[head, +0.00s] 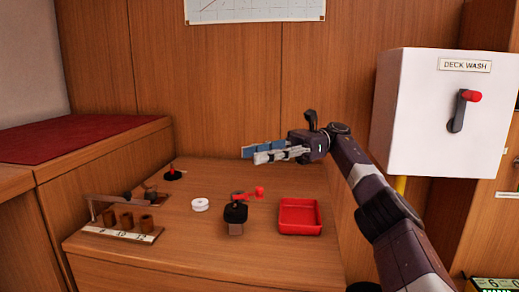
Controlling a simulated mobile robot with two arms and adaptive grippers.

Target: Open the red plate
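Nothing in view is plainly marked as a red plate. A shallow square red tray (300,230) lies on the wooden bench top, right of centre. To its left stands a small black fitting (235,212) with a red handle (250,194) that points right. On the right, a white box labelled DECK WASH (440,120) carries a dark lever (457,112) with a red knob. My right gripper (250,155) hangs above the bench's back part, pointing left, with fingers apart and nothing between them. It touches none of these. My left gripper is not in view.
A white ring-shaped coil (200,204) lies left of the black fitting. A rack with several brown cylinders (126,219) stands at the bench's left front. A small black-based piece with a red top (174,174) stands at the back left. A raised red-topped ledge (70,138) borders the left.

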